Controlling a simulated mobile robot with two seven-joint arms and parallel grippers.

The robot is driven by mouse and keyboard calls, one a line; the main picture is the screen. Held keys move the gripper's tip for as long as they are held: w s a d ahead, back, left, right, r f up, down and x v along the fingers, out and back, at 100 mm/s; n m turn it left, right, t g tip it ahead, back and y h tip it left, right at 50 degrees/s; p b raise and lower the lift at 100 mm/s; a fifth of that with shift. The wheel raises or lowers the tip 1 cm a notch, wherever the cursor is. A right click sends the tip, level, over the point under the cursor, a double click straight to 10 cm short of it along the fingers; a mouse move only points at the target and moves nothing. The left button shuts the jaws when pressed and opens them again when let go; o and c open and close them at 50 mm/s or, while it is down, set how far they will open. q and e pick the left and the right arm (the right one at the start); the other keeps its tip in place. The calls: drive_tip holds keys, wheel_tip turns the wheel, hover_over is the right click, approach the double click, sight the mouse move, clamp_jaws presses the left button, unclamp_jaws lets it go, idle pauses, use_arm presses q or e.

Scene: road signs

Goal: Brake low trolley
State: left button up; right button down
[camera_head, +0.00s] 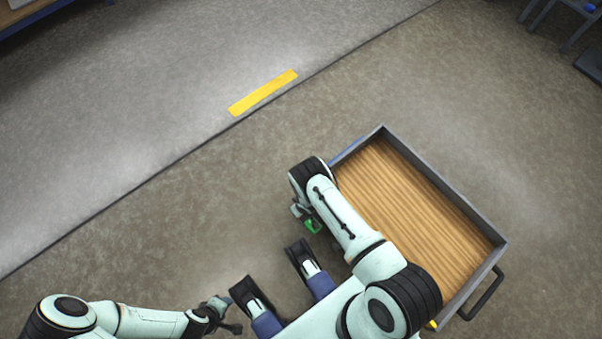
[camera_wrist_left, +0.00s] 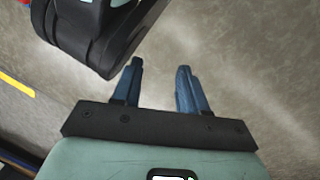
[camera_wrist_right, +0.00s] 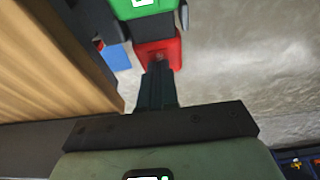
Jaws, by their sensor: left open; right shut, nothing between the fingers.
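The low trolley (camera_head: 415,190) has a wooden deck and a raised grey rim, and stands right of centre in the head view. In the right wrist view its deck edge (camera_wrist_right: 55,60) fills the left side. A red pedal-like part (camera_wrist_right: 158,48) and a green one (camera_wrist_right: 140,8) sit beside the trolley. A green part (camera_head: 313,226) also shows in the head view. My right gripper (camera_wrist_right: 158,70) is shut and empty, its fingertips over the red part; I cannot tell if they touch. My left gripper (camera_wrist_left: 158,75) is open and empty, low at the bottom left of the head view.
A dark push handle (camera_head: 482,293) sticks out at the trolley's lower right end. A yellow floor strip (camera_head: 263,92) lies on the paler floor at upper left. The floor left of the trolley is clear.

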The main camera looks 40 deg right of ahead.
use_arm(q)
drive_tip(key=shift+s+a+f, duration=0.1)
drive_tip(key=shift+s+f, duration=0.1)
drive_tip(key=shift+f, duration=0.1)
use_arm(e)
drive_tip(key=shift+w+f, duration=0.15)
drive_tip(key=shift+f, duration=0.05)
drive_tip(key=shift+w+r, duration=0.2)
drive_tip(key=shift+r, duration=0.25)
use_arm(q)
drive_tip(key=w+d+r+t+p, duration=0.1)
drive_tip(key=w+r+p, duration=0.3)
drive_tip(key=r, duration=0.4)
drive_tip(key=shift+w+d+m+t+p, duration=0.15)
drive_tip(key=shift+d+m+t+p, duration=0.25)
drive_tip(key=shift+d, duration=0.4)
use_arm(e)
wheel_tip(320, 180, up, 13)
drive_tip(key=w, duration=0.1)
drive_tip(key=shift+w, duration=0.25)
drive_tip(key=shift+r, duration=0.1)
